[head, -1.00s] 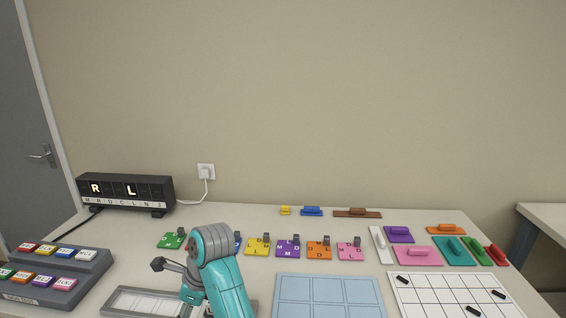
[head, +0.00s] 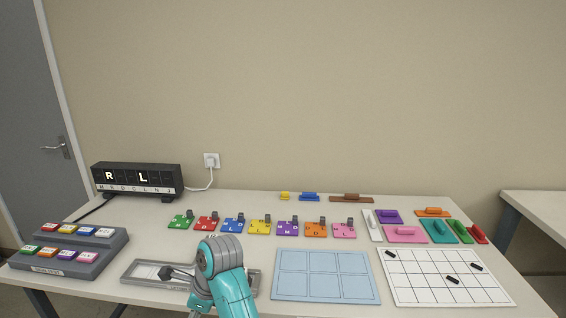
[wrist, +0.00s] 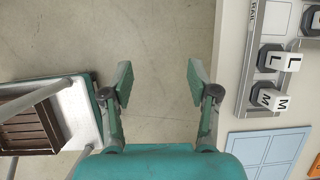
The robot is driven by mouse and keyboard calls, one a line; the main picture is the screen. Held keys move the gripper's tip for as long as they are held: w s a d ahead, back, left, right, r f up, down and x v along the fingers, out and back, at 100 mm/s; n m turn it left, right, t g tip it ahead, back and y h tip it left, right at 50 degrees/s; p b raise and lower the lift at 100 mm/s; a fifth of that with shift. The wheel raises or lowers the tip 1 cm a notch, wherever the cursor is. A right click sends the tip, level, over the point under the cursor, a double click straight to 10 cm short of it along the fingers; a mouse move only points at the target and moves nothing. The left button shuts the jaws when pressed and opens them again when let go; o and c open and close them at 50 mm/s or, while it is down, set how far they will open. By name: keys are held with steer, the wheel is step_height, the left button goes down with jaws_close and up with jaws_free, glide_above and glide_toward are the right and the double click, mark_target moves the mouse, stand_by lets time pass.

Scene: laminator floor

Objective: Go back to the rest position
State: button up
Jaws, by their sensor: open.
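My teal arm rises at the lower middle of the head view.
A display (head: 137,180) lit R and L stands at the back left, a button console (head: 68,262) at the front left. Coloured lettered plates, a blue grid (head: 326,252) and a white grid (head: 440,290) fill the table. A brown crate (wrist: 28,120) sits left in the wrist view.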

steer(key=s+d+f+n+t, duration=0.3)
steer(key=s+d+f, duration=0.1)
steer(key=d+f, duration=0.6)
steer(key=s+d+f+n+t, duration=0.2)
steer(key=s+d+f, duration=0.45)
steer(key=f, duration=0.65)
steer(key=s+d+f+n+t, duration=0.25)
steer(key=s+d, duration=0.35)
steer(key=d, duration=0.3)
steer(key=s+d+r+n+t+h, duration=0.25)
steer(key=s+d, duration=0.25)
steer(key=s, duration=0.3)
steer(key=s+d+r+n+t+h, duration=0.1)
steer(key=s+d+r+n, duration=0.2)
steer(key=s+d, duration=0.35)
steer(key=s+d+r+n+t, duration=0.1)
steer(key=s+r+n, duration=0.1)
steer(key=s+r, duration=0.5)
steer(key=s+d+r+n+t+h, duration=0.1)
steer(key=s+r+n+t, duration=0.1)
steer(key=s+r, duration=0.5)
steer(key=shift+s+d+r+n, duration=0.25)
steer(key=shift+d+r+n, duration=0.05)
steer(key=shift+r+n, duration=0.45)
